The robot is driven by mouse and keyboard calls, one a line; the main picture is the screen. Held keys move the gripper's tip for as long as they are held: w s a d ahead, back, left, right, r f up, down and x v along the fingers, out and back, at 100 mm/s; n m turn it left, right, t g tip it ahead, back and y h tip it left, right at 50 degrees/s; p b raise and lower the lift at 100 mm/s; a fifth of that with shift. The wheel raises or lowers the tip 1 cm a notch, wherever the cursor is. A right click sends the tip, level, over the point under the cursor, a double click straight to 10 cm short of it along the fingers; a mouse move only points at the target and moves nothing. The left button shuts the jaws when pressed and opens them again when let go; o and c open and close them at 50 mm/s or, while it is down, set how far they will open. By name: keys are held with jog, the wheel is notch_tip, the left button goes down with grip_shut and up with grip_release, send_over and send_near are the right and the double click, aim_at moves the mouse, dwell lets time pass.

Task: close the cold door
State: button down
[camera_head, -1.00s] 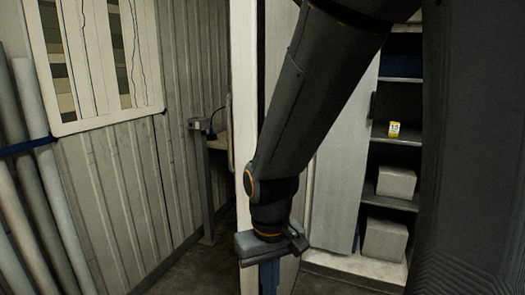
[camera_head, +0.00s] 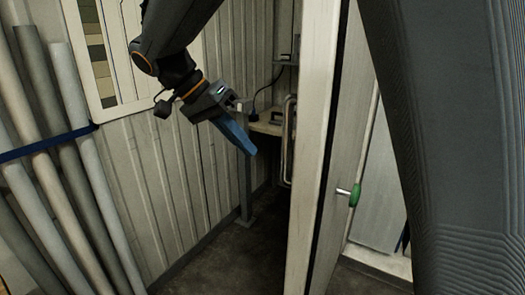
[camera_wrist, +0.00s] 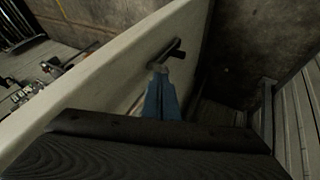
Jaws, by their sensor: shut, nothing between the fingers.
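The cold door is a thick white panel (camera_head: 314,130), seen nearly edge-on in the head view and standing open. A lever with a green knob (camera_head: 354,194) sticks out on its right side. A pale upright bar handle (camera_head: 288,138) shows at its left side. In the wrist view the white panel (camera_wrist: 108,82) runs diagonally, with a dark handle (camera_wrist: 172,49) on it just beyond my fingertips. My gripper (camera_head: 250,151) has blue fingers, is shut and empty, and hangs left of the door, pointing down and right. The wrist view shows the closed fingertips (camera_wrist: 158,71); I cannot tell if they touch the panel.
Grey pipes (camera_head: 62,165) bound by a blue strap lean at the left. A framed sample board (camera_head: 100,60) hangs on the ribbed wall (camera_head: 185,175). A small shelf with a post (camera_head: 243,190) stands behind my gripper. Dark floor (camera_head: 235,255) lies clear left of the door.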

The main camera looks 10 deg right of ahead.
aim_at(286, 175)
jog(key=d+f+p, duration=0.1)
jog(key=d+f, duration=0.1)
jog(key=s+d+f+p, duration=0.1)
jog(key=d+f, duration=0.1)
jog(key=d, duration=0.1)
jog(key=s+d+f+p, duration=0.1)
jog(key=d+f, duration=0.2)
jog(key=shift+s+d, duration=0.1)
jog(key=shift+s, duration=0.1)
jog(key=shift+s+d+f+p, duration=0.1)
jog(key=shift+s+d+p, duration=0.25)
jog(key=shift+s+d, duration=0.1)
